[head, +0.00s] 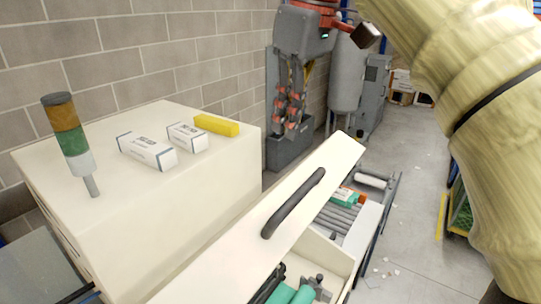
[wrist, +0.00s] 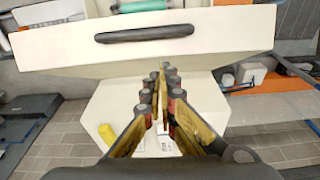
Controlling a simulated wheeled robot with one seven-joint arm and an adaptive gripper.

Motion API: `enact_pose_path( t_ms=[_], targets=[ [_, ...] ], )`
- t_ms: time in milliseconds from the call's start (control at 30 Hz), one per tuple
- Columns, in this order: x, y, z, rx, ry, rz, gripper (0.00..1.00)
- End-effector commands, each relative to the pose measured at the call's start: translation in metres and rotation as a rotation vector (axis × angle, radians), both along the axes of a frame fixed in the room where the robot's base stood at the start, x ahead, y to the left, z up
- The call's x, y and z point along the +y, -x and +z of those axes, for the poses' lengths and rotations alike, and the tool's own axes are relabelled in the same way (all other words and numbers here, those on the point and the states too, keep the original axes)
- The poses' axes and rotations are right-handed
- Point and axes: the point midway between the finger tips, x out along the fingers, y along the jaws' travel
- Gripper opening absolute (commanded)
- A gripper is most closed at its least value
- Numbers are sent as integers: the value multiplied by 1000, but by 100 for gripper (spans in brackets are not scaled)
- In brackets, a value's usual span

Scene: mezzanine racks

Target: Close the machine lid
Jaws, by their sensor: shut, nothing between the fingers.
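The machine lid (head: 310,192) is a long cream panel with a black bar handle (head: 292,203). In the head view it stands raised and slanted beside the cream machine housing (head: 215,195), with an open interior showing below it. In the wrist view the lid (wrist: 230,32) spans the top, its handle (wrist: 143,33) facing the camera. My gripper (wrist: 164,70) is shut and empty, its fingertips overlapping the lid's lower edge in the picture. I cannot tell whether they touch it.
On the housing stand a signal lamp (head: 68,134), two white cartons (head: 147,150) (head: 187,136) and a yellow block (head: 217,125). A roller conveyor (head: 340,217) lies beyond. Grey floor (head: 408,170) is open to the right.

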Motion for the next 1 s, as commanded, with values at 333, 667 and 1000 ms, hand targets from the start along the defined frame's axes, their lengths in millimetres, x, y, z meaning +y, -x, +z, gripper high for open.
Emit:
enact_pose_path(
  t_ms=[333, 667, 1000],
  targets=[
    [10, -1, -2, 9, 6, 40, 0],
    [19, -6, -64, 10, 6, 39, 0],
    [8, 0, -108, 7, 5, 36, 0]
  ],
)
